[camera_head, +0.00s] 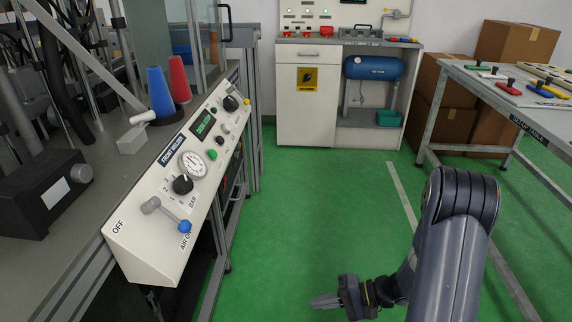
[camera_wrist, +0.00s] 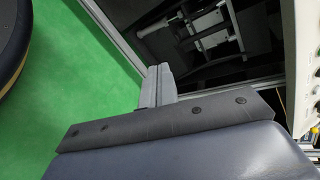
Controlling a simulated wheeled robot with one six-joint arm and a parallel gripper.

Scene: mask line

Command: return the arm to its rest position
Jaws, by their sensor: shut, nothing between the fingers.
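My arm rises from the lower right of the head view and bends at a dark elbow, with its forearm folded down. My gripper (camera_head: 318,302) is at the bottom centre of the head view, over the green floor and pointing left. In the wrist view its two grey fingers (camera_wrist: 158,84) lie side by side, pressed together with nothing between them. The gripper is apart from the machine and touches nothing that I can see.
A cream control panel (camera_head: 140,262) with a gauge, knobs and a blue-tipped lever is on the left. A cabinet (camera_head: 305,120) stands at the back. A table (camera_head: 485,85) with coloured-handled tools is at the right. The green floor (camera_head: 310,215) between them is clear.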

